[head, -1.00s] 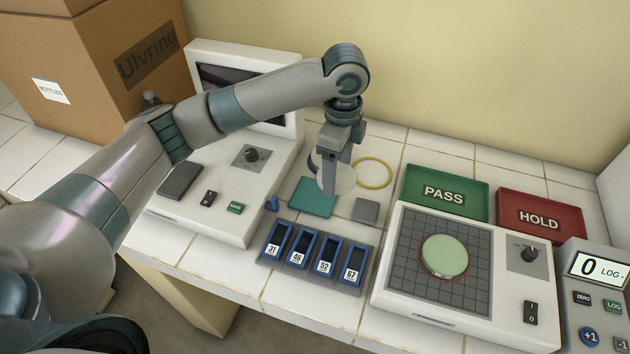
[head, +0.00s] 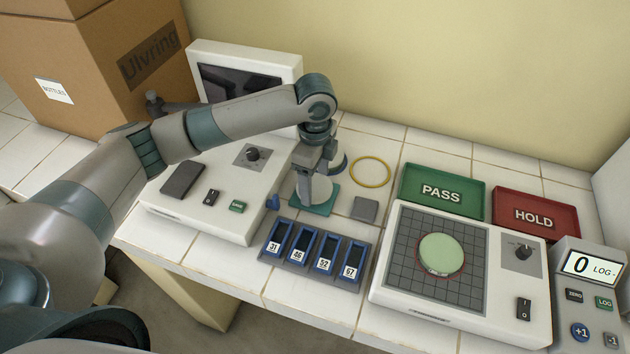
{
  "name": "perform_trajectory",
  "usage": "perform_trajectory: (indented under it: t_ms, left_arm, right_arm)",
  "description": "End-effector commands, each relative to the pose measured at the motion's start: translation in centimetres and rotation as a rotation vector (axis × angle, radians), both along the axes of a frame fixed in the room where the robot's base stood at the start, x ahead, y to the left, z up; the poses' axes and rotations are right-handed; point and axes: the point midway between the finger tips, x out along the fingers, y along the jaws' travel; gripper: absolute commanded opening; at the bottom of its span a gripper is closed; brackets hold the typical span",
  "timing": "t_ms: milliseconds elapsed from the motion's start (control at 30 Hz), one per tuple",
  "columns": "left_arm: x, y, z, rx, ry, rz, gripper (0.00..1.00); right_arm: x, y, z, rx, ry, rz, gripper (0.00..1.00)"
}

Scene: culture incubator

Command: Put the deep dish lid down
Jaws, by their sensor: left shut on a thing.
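My left gripper (head: 306,186) is shut on the deep dish lid (head: 320,190), a pale, see-through disc. The gripper and lid are over the teal square mat (head: 318,210), and they cover much of it. I cannot tell whether the lid touches the mat. A round dish with pale green contents (head: 441,254) sits on the gridded plate of the white device at the right. My right gripper is not in view.
A yellow ring (head: 370,172) and a grey square block (head: 364,209) lie right of the mat. A rack with blue slots (head: 313,256) stands in front. The green PASS tray (head: 443,191) and red HOLD tray (head: 536,216) are at the back right. A white screened device (head: 215,222) stands left.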

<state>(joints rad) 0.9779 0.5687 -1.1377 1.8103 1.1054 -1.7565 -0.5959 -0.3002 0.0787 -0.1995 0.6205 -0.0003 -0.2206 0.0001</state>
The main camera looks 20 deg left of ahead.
Motion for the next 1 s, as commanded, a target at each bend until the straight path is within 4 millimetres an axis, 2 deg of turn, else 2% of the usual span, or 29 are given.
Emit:
perform_trajectory:
  t_ms: [167,567,600,633,1000]
  left_arm:
    - [0.0,0.0,-1.4,0.0,0.001,0.0,0.46]
    - [0.0,0.0,-1.8,-0.001,0.0,0.0,0.46]
    - [0.0,0.0,-1.7,-0.001,-0.001,0.0,0.77]
    - [0.0,0.0,-1.7,-0.001,-0.001,0.0,0.85]
    - [0.0,0.0,-1.6,0.0,-0.001,-0.001,0.87]
  right_arm:
    - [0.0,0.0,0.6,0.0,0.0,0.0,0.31]
    - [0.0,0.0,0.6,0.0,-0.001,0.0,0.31]
    - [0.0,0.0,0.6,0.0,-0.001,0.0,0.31]
    - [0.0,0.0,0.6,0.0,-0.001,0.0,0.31]
    - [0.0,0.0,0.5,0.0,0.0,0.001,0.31]
